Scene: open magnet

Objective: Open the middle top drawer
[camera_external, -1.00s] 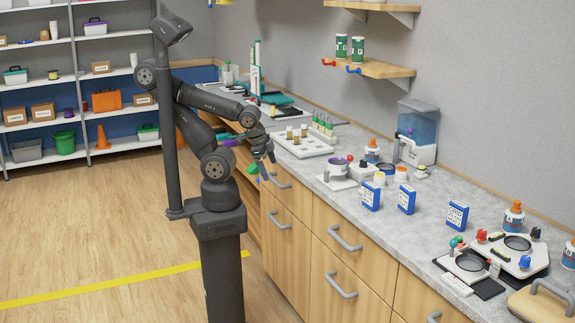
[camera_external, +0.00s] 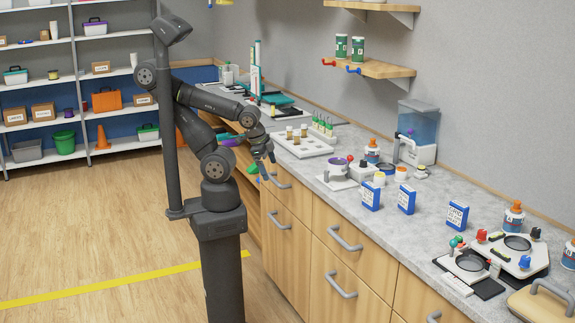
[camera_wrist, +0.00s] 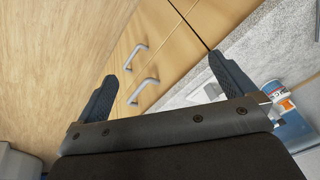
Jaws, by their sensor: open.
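The middle top drawer (camera_external: 322,229) is a light wood front under the counter, with a curved grey handle (camera_external: 345,238). It looks shut.
The counter (camera_external: 315,172) holds a white rack (camera_external: 303,145), blue boxes (camera_external: 371,196), bottles and a magnetic stirrer-like plate (camera_external: 518,255). Lower fronts have handles too, such as one (camera_external: 340,285) below the middle drawer. The wooden floor (camera_external: 100,230) before the cabinets is clear.

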